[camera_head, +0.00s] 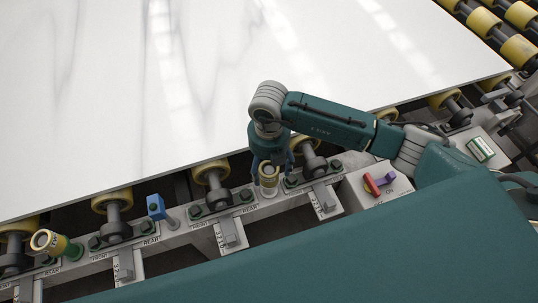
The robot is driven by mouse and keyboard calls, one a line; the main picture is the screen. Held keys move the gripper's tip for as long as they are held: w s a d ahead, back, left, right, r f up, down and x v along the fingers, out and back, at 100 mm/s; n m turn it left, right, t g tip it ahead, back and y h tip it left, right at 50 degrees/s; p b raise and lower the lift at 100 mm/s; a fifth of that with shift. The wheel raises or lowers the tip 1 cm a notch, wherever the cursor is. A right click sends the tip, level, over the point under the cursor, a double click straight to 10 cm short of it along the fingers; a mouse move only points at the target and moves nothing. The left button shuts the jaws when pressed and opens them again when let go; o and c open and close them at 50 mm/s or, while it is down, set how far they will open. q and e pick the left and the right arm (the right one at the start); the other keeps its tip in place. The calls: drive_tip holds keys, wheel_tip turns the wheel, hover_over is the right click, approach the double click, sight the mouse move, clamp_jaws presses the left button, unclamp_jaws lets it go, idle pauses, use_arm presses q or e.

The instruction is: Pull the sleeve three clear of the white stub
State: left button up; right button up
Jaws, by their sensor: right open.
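My left gripper is not in view.
The white stone slab (120,100) lies behind on yellow rollers.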

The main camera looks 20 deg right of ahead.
drive_tip(key=shift+f, duration=1.35)
drive_tip(key=shift+c, duration=0.6)
drive_tip(key=c, duration=1.2)
drive_tip(key=shift+r, duration=0.1)
drive_tip(key=shift+r+p, duration=2.8)
drive_tip(key=shift+r, duration=0.75)
wheel_tip(320, 180, up, 6)
drive_tip(key=p, duration=0.4)
